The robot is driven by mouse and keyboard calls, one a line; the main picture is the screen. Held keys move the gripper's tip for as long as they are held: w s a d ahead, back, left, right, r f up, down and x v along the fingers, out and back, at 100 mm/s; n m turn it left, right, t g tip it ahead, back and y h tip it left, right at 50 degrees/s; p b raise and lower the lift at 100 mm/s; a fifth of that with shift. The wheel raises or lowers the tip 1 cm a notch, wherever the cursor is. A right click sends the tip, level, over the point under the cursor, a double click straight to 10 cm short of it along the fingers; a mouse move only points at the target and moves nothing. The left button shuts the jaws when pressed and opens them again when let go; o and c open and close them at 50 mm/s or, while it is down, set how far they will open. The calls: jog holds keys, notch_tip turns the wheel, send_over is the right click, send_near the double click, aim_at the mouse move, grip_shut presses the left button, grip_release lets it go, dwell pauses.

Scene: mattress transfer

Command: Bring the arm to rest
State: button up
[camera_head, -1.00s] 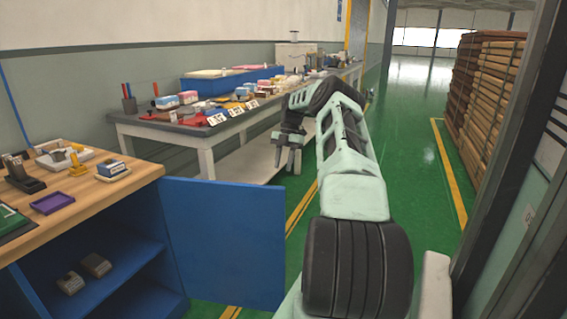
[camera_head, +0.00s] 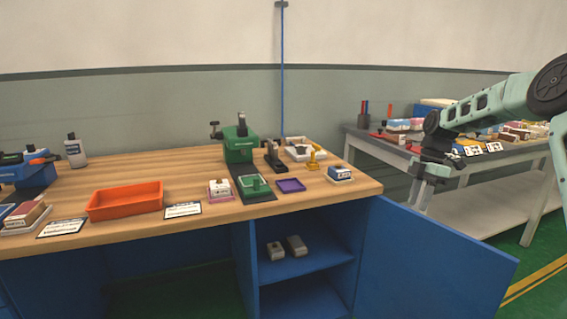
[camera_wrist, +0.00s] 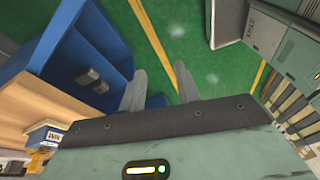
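My arm (camera_head: 487,104) is pale green and black. It reaches in from the right edge of the head view, bent at the elbow, with its far end hanging down. My gripper (camera_head: 421,194) points downward near the blue cabinet door, apparently in front of the grey table behind. The fingertips are small in the head view, and my arm's base end is out of the picture.
A wooden workbench (camera_head: 332,205) carries an orange tray (camera_head: 125,199), a green device (camera_head: 239,148) and small boxes. Its blue cabinet door (camera_head: 430,262) stands open; two small blocks lie inside. A grey table (camera_head: 385,146) holds many items. Green floor (camera_wrist: 205,68) lies below my gripper.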

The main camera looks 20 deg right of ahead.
jog(key=s+a+r+m+h, duration=0.1)
jog(key=a, duration=0.9)
jog(key=s+a+r+m, duration=0.1)
jog(key=a+r, duration=0.1)
jog(key=a, duration=0.8)
jog(key=s+a+m+h, duration=0.1)
jog(key=s+a+m, duration=0.1)
jog(key=s+a, duration=1.05)
jog(key=s+a+f+m+t, duration=0.1)
jog(key=s+a+m, duration=0.25)
jog(key=s, duration=0.65)
jog(key=s+a+m, duration=0.2)
jog(key=s+a, duration=0.3)
jog(key=s, duration=0.5)
notch_tip(320, 180, up, 14)
jog(key=p, duration=1.3)
jog(key=shift+d+f+h+p, duration=0.15)
jog(key=shift+f+h+p, duration=0.15)
jog(key=shift+p, duration=0.1)
jog(key=shift+w, duration=0.1)
